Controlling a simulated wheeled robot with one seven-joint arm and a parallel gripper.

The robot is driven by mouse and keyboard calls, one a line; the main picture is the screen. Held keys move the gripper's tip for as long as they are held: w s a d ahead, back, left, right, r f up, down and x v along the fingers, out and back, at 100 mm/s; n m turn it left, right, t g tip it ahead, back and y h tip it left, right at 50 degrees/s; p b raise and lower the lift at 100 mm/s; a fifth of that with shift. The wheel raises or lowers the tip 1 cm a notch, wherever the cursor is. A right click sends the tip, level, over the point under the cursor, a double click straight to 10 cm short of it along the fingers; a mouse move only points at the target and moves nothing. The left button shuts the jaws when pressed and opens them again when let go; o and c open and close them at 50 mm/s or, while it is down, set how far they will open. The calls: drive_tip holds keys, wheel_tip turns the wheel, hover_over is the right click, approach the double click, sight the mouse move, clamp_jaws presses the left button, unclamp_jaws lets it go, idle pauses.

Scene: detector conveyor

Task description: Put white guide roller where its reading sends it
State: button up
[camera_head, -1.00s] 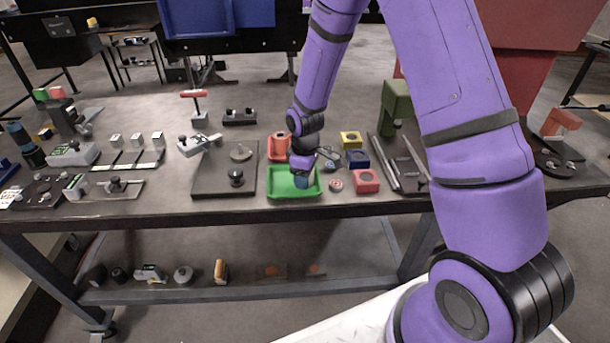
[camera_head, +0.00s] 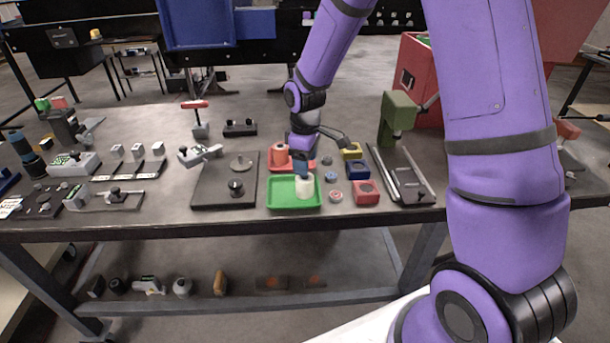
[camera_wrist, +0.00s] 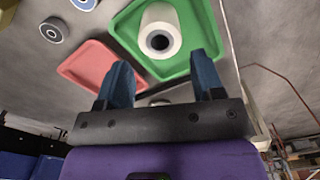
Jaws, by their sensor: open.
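The white guide roller (camera_head: 304,187) stands upright in the green tray (camera_head: 280,206) near the table's front edge. In the wrist view the roller (camera_wrist: 160,28) shows its dark bore, inside the green tray (camera_wrist: 128,36). My gripper (camera_head: 301,168) is just behind and above the roller, apart from it. In the wrist view its two blue fingers (camera_wrist: 160,75) are spread wide with nothing between them, and the roller lies beyond their tips.
A dark plate (camera_head: 212,200) lies left. A green press (camera_head: 396,115) stands right.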

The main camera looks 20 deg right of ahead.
drive_tip(key=s+d+r+m+t, duration=0.1)
drive_tip(key=s+d+r+m, duration=0.15)
drive_tip(key=s+r, duration=0.6)
drive_tip(key=s+d+r+m+t, duration=0.1)
drive_tip(key=s+r+m+t, duration=0.2)
drive_tip(key=r, duration=1)
drive_tip(key=s+r+m, duration=0.2)
drive_tip(key=s+r, duration=0.1)
drive_tip(key=s, duration=0.5)
drive_tip(key=s+d+r+m+t, duration=0.1)
drive_tip(key=s+r+m, duration=0.1)
drive_tip(key=s, duration=0.7)
drive_tip(key=shift+d+r, duration=0.15)
drive_tip(key=shift+r, duration=0.25)
drive_tip(key=shift+m, duration=0.25)
